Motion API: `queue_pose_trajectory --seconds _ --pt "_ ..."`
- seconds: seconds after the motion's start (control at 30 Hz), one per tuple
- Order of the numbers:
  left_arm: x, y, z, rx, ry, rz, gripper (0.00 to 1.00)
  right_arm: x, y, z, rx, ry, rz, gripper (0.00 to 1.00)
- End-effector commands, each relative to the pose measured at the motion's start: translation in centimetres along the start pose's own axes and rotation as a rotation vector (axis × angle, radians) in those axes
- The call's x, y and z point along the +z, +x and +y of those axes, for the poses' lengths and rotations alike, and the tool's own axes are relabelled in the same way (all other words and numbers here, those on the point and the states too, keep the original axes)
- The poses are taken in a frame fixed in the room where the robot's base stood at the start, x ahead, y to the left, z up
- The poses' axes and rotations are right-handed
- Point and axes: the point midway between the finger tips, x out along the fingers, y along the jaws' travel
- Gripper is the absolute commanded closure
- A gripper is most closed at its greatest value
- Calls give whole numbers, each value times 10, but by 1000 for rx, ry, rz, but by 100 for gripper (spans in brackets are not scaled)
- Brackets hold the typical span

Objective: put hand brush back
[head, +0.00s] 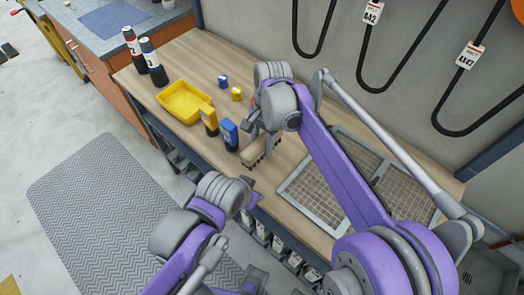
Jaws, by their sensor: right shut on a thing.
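The hand brush (260,150) has a pale wooden body and dark bristles. It is in the head view, near the front edge of the wooden bench (200,60), just right of the blue-capped bottle. My right gripper (256,130) is shut on it from above; my own wrist partly hides the jaws. I cannot tell whether the bristles touch the bench top. My left arm is low in front of the bench, and its gripper jaws do not show.
A yellow tray (182,101), yellow bottle (208,120) and blue bottle (229,135) stand left of the brush. Two dark bottles (152,62) stand farther left. Small blue (222,81) and yellow (237,93) items lie behind. Framed mesh panels (318,207) lie right. Hoses hang on the wall.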

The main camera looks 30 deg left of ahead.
Motion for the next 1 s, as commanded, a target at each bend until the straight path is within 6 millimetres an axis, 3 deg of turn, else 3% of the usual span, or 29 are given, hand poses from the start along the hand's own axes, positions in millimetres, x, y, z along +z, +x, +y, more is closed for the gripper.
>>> queue_pose_trajectory --seconds 0.27,0.63,0.67,0.8,1.0 --pt "1 1 0 0 0 -1 56 -6 34 0 0 0 0 100" --pt "3 3 0 0 0 -2 56 -6 39 0 0 0 -1 100" --pt "3 3 0 0 0 -2 56 -6 39 0 0 0 0 47" --pt "2 3 0 0 0 -2 56 -6 38 0 0 0 0 22" --pt "2 3 0 0 0 -2 56 -6 38 0 0 0 0 21"
